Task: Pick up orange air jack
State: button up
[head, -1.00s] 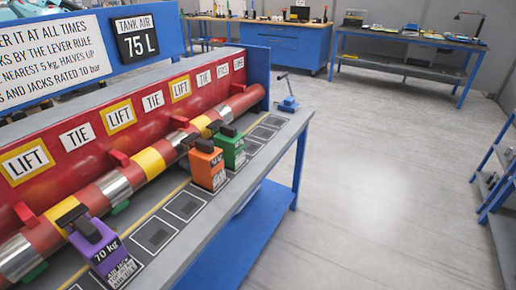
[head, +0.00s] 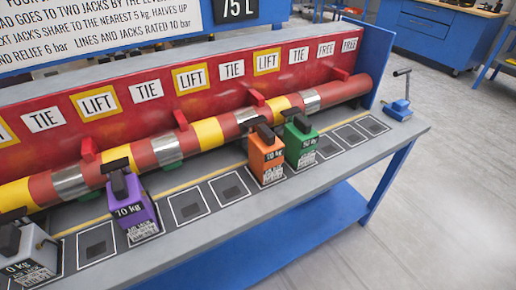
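The orange air jack (head: 265,158) stands upright on the grey bench, with a black T-shaped top and a white label on its front that is only partly legible. It stands directly left of a green jack (head: 299,143), close to it. The striped red, yellow and silver pipe (head: 215,130) runs behind both. My gripper is not in view.
A purple jack (head: 134,214) marked 70 kg and a grey jack (head: 30,255) stand further left on the bench (head: 285,205). Empty dark pads (head: 230,187) lie between purple and orange. A blue tool (head: 399,108) with an upright handle sits at the right end. Open floor (head: 460,180) lies right.

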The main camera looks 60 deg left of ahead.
aim_at(266, 150)
jog(key=u, duration=0.9)
jog(key=i, duration=0.9)
jog(key=u, duration=0.9)
